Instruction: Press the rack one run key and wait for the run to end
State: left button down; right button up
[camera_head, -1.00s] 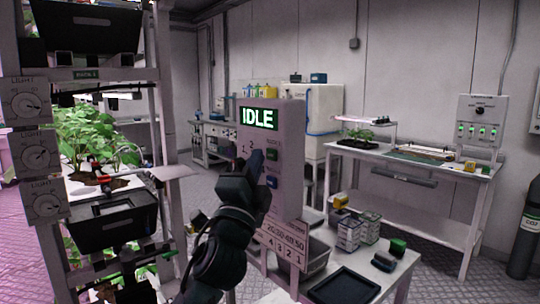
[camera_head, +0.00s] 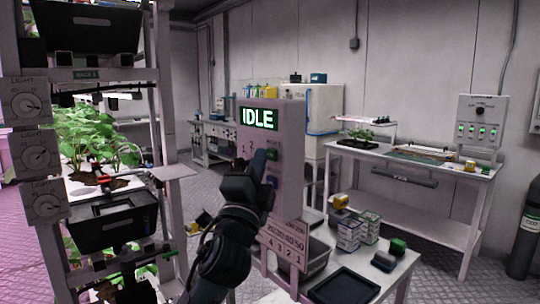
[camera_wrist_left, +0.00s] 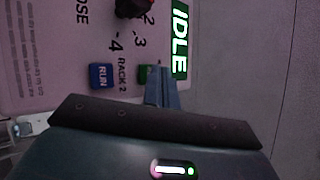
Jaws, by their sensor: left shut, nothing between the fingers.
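The control box (camera_head: 288,200) shows a lit green IDLE display (camera_head: 259,118), which also shows in the wrist view (camera_wrist_left: 180,40). A green key (camera_head: 272,154) sits below the display, under a small rack label. A blue key (camera_head: 272,181) sits below it; in the wrist view the blue key (camera_wrist_left: 101,76) reads RUN, beside a RACK 2 label. My left gripper (camera_head: 261,160) is shut and empty, its tips at the panel beside the green key. In the wrist view the tips (camera_wrist_left: 160,78) partly cover the green key (camera_wrist_left: 146,71). Contact cannot be told. My right gripper is not in view.
A plant rack with light dials (camera_head: 36,158) and a black bin (camera_head: 110,222) stands close on the left. A bench below the box holds a black tray (camera_head: 343,286) and small boxes (camera_head: 352,232). Another workbench (camera_head: 440,170) stands behind at right.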

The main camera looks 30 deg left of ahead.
pick_arm(q)
jog(key=shift+w+d, duration=0.2)
jog(key=shift+w, duration=0.25)
dwell(0.8)
jog(key=shift+s, duration=0.1)
jog(key=shift+s+a, duration=0.3)
jog(key=shift+s, duration=0.4)
jog(key=shift+s, duration=0.15)
jog(key=s, duration=0.1)
jog(key=s+a, duration=0.1)
jog(key=s, duration=0.1)
jog(key=s+a+p, duration=0.1)
jog(key=shift+s, duration=0.2)
dwell(0.9)
